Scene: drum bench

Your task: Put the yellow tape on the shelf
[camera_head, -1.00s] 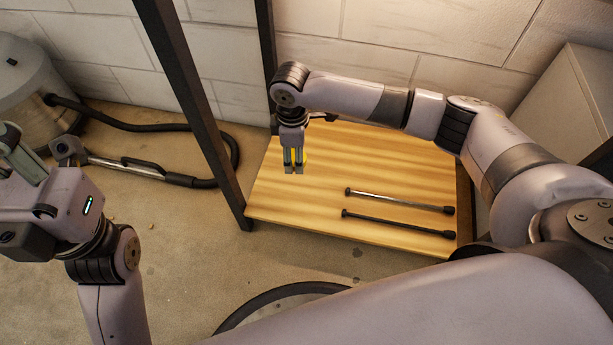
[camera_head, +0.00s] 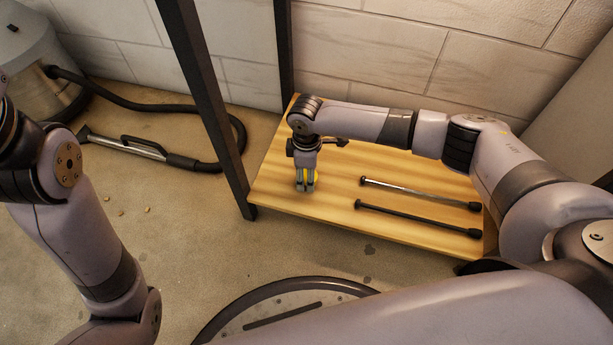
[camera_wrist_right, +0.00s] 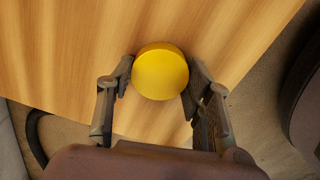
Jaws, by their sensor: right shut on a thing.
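The yellow tape (camera_wrist_right: 161,73) is a round yellow piece between the two fingers in the right wrist view. My right gripper (camera_head: 306,187) is shut on it; the wrist view also shows the gripper (camera_wrist_right: 160,88) with one finger at each side of the tape. In the head view only a bit of yellow shows between the fingers. The shelf (camera_head: 400,220) is a light wooden board, and the gripper points down over its left part. I cannot tell whether the tape touches the board. My left gripper is outside the head view; only arm links show.
A silver rod (camera_head: 420,193) and a dark rod (camera_head: 416,219) lie on the right part of the shelf. A black post (camera_head: 212,110) stands at its left corner. A vacuum hose (camera_head: 155,105) and nozzle lie on the floor at left. The board's middle is clear.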

